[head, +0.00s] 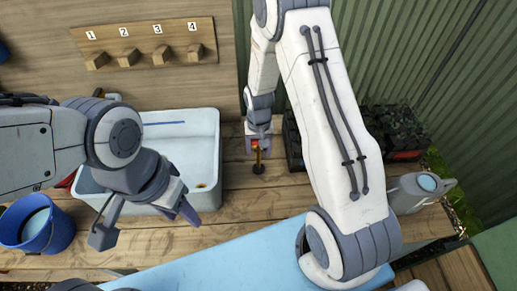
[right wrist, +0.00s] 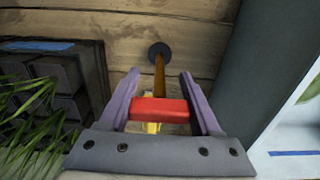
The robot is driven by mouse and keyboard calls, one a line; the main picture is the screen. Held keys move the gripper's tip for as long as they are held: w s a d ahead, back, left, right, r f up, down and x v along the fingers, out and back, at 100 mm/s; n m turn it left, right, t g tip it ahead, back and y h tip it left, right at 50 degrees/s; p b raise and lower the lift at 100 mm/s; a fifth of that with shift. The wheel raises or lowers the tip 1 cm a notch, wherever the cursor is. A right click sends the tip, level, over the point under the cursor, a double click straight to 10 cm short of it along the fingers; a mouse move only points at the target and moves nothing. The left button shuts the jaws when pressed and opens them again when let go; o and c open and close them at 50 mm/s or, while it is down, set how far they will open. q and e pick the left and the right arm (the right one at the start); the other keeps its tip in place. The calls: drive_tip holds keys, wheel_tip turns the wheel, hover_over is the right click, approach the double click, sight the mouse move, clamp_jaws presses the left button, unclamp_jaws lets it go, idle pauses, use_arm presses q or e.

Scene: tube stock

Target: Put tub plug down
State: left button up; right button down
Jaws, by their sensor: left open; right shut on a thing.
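The tub plug has a red grip, a thin brown-yellow stem and a dark round disc (head: 258,169) at its lower end. My right gripper (head: 258,143) is shut on the red grip, with the stem hanging down over the wooden boards right of the tub (head: 208,150). In the right wrist view, the red grip (right wrist: 158,111) lies across between the two fingers, and the disc shows against planks. I cannot tell whether the disc touches the boards. My left gripper (head: 146,226) is open and empty, in front of the tub.
Dark crates (head: 293,140) stand right of the plug. A grey watering can (head: 408,198) stands further right, and a blue bucket (head: 60,237) at the left. A numbered peg board (head: 145,42) is on the back wall. Bare boards lie between tub and crates.

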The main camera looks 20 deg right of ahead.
drive_tip(key=shift+f, duration=0.1)
drive_tip(key=shift+c, duration=0.5)
unclamp_jaws()
wheel_tip(320, 180, up, 12)
drive_tip(key=b, duration=0.2)
drive_tip(key=shift+b, duration=0.3)
drive_tip(key=s+a+r+n, duration=0.3)
drive_tip(key=s+a+r, duration=0.2)
drive_tip(key=s+a, duration=0.15)
drive_tip(key=s+a+r+n, duration=0.1)
drive_tip(key=s+a+n, duration=0.1)
drive_tip(key=s, duration=0.4)
drive_tip(key=s+a+r+n, duration=0.1)
drive_tip(key=s+a+n, duration=0.2)
drive_tip(key=s, duration=0.3)
drive_tip(key=s+a+r+n+y, duration=0.1)
drive_tip(key=s+a+n, duration=0.1)
drive_tip(key=s, duration=0.3)
drive_tip(key=shift+s+a+r+n, duration=0.2)
drive_tip(key=shift+s+a+n, duration=0.1)
drive_tip(key=shift+s+a, duration=0.1)
